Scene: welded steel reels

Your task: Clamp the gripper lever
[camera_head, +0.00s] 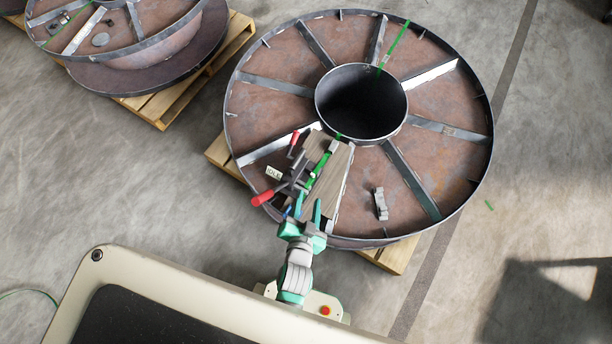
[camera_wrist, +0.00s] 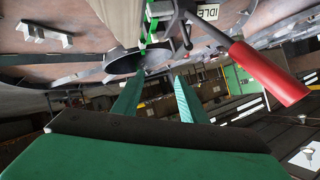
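The lever clamp device has red handles. One red handle (camera_head: 263,198) points out left, just left of my gripper in the head view, and a smaller red handle (camera_head: 294,138) stands farther back. The larger red handle also shows in the wrist view (camera_wrist: 269,74), right of my fingers. My gripper (camera_head: 309,207) has two green fingers, spread apart with nothing between them; it also shows in the wrist view (camera_wrist: 157,97). The fingers are apart from the red handle. A tag reading IDLE (camera_head: 274,173) sits beside the clamp. The clamp's jaws are partly hidden.
The clamp rests on a wooden board (camera_head: 338,190) on the big steel reel (camera_head: 440,190) with radial ribs and a central hub hole (camera_head: 362,100). A small grey metal block (camera_head: 381,203) lies right of it. A second reel (camera_head: 140,62) is on a pallet at upper left.

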